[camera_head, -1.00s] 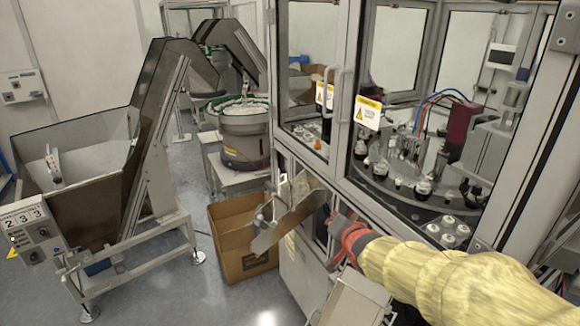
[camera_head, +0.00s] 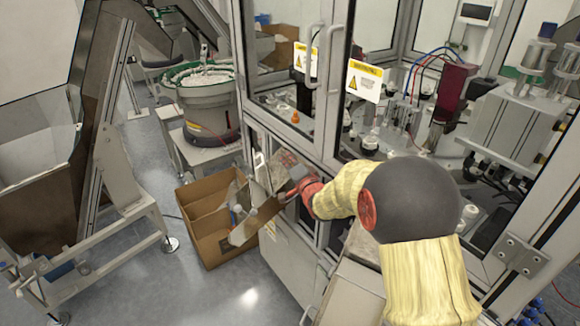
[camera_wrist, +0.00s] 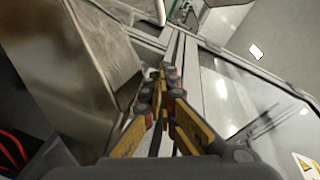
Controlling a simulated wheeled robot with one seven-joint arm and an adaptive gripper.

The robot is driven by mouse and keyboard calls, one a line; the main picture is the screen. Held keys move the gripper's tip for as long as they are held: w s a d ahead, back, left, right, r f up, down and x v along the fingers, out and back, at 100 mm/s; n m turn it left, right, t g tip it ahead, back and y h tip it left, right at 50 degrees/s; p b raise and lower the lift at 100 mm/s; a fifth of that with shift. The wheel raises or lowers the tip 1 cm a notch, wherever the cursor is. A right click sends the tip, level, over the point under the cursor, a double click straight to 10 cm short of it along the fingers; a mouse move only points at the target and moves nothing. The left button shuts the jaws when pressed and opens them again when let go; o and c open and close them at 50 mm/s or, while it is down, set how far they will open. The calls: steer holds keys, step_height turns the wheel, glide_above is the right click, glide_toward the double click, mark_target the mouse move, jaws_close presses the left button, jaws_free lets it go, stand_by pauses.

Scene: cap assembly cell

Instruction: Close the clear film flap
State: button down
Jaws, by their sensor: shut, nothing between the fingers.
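In the wrist view, a wrinkled, greyish see-through sheet, which looks like the clear film flap (camera_wrist: 95,48), fills the upper left beside a metal frame. In the head view the film (camera_head: 284,163) is a small pale patch at the opening in the cabinet's lower front, above the metal chute. My gripper (camera_head: 285,196) is at this opening, by the chute's upper end. In the wrist view its yellow and black fingers (camera_wrist: 168,76) are together and empty, to the right of the film. I cannot tell whether they touch it, or exactly how far the flap stands open.
The metal chute (camera_head: 256,221) slopes from the cabinet over an open cardboard box (camera_head: 208,250) on the floor. Glass cabinet doors with handles (camera_head: 308,58) stand above my gripper. A feeder bowl (camera_head: 203,95) is behind, and a hopper machine (camera_head: 35,180) is at left. Floor in front is clear.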

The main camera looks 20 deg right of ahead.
mark_target(261, 170)
steer(key=w+a, duration=0.1)
steer(key=w+a+f+b, duration=0.1)
steer(key=w+a+f, duration=0.1)
steer(key=w, duration=0.1)
steer(key=shift+a, duration=0.4)
steer(key=shift+a, duration=0.1)
steer(key=shift+a+n+b, duration=0.25)
steer(key=shift+n+b, duration=0.05)
steer(key=shift+b, duration=0.1)
steer(key=shift+a, duration=0.1)
